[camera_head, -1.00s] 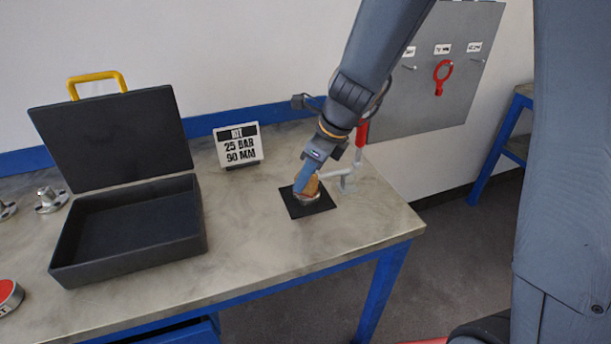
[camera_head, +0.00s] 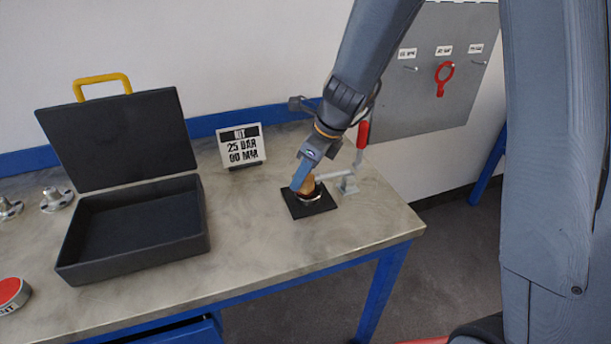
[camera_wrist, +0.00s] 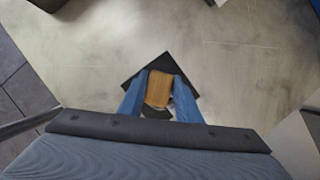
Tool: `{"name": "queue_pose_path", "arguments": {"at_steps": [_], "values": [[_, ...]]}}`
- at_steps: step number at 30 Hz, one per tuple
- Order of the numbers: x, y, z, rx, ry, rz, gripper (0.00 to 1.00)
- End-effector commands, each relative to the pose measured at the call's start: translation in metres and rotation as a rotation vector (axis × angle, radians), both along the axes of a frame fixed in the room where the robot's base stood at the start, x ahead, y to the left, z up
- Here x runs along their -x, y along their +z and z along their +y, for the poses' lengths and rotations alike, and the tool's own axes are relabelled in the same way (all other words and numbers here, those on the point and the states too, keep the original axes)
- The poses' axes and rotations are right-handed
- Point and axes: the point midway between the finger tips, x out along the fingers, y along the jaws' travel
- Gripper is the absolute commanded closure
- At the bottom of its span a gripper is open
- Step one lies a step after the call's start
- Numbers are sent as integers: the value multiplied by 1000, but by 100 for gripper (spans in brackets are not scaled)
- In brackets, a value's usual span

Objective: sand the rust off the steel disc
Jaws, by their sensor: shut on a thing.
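The steel disc (camera_head: 312,198) lies on a small black mat (camera_head: 300,212) near the right part of the bench; only a thin bright rim shows. My gripper (camera_head: 301,184) is shut on a tan sanding block (camera_head: 308,186) held right over the disc. The block seems to touch the disc, though the contact is hidden. In the wrist view the block (camera_wrist: 159,88) sits between the two blue fingers of my gripper (camera_wrist: 158,96), above the black mat (camera_wrist: 140,77). The disc's face is mostly covered there, so I cannot tell how much rust is on it.
A grey clamp with a red handle (camera_head: 363,134) stands just right of the mat. A sign reading 25 BAR 90 MM (camera_head: 240,147) stands behind. An open black case (camera_head: 130,261), flanged fittings (camera_head: 57,200) and a red-topped round (camera_head: 10,293) lie left. The front middle bench is clear.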

Motion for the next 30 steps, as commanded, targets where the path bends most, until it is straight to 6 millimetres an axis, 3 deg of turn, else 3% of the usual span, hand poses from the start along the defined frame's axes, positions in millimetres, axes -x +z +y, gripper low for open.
{"name": "queue_pose_path", "arguments": {"at_steps": [4,13,30], "values": [[-16,4,-1,4,-6,-18,100],[-19,2,-4,6,-10,-19,100],[21,2,-13,6,-7,-13,100]]}}
